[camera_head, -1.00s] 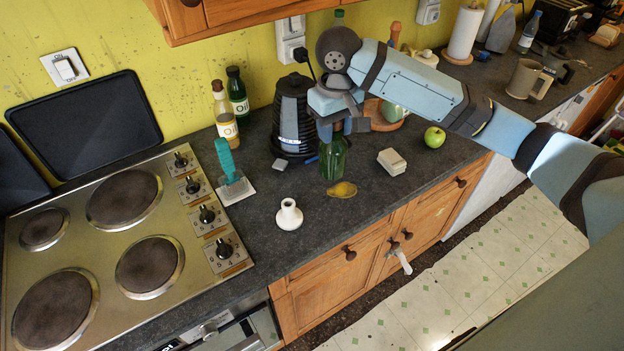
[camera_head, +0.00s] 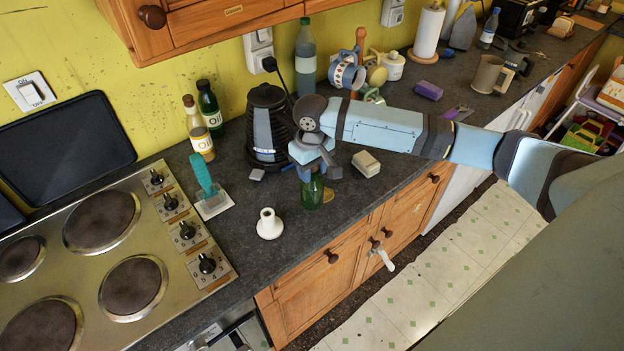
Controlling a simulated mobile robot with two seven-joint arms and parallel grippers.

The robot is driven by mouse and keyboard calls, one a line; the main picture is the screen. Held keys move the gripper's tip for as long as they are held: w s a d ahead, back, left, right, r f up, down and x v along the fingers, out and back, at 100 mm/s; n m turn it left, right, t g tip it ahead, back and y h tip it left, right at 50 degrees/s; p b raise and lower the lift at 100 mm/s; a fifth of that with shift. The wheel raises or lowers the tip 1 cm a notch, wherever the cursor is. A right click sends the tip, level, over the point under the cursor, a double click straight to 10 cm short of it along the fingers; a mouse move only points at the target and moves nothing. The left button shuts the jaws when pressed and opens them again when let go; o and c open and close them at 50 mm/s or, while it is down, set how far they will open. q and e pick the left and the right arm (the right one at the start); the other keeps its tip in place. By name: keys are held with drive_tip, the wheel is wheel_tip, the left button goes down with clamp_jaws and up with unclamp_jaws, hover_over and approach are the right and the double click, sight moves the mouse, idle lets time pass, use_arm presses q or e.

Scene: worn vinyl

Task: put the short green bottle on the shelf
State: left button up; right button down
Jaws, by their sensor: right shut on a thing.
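The short green bottle (camera_head: 312,192) is upright in my right gripper (camera_head: 316,172), which is shut on its top. It is over the counter by the front edge and overlaps a small yellow item; whether its base touches the counter is hard to tell. My right arm comes in from the right and hides part of the counter behind it. A wooden wall unit (camera_head: 212,22) hangs at the top; only its lower part shows, and I cannot tell whether it is the shelf. My left gripper is not in view.
A dark kettle (camera_head: 266,130) stands behind the bottle. A white vase-like piece (camera_head: 269,224) is to its left and a pale block (camera_head: 366,163) to its right. A tall bottle (camera_head: 306,62), two oil bottles (camera_head: 199,138) and a hob (camera_head: 105,215) are around. Bare counter lies near the vase.

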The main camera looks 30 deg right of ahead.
drive_tip(key=shift+f, duration=2.2)
drive_tip(key=shift+f+p, duration=0.1)
drive_tip(key=shift+p, duration=0.25)
drive_tip(key=c, duration=0.7)
unclamp_jaws()
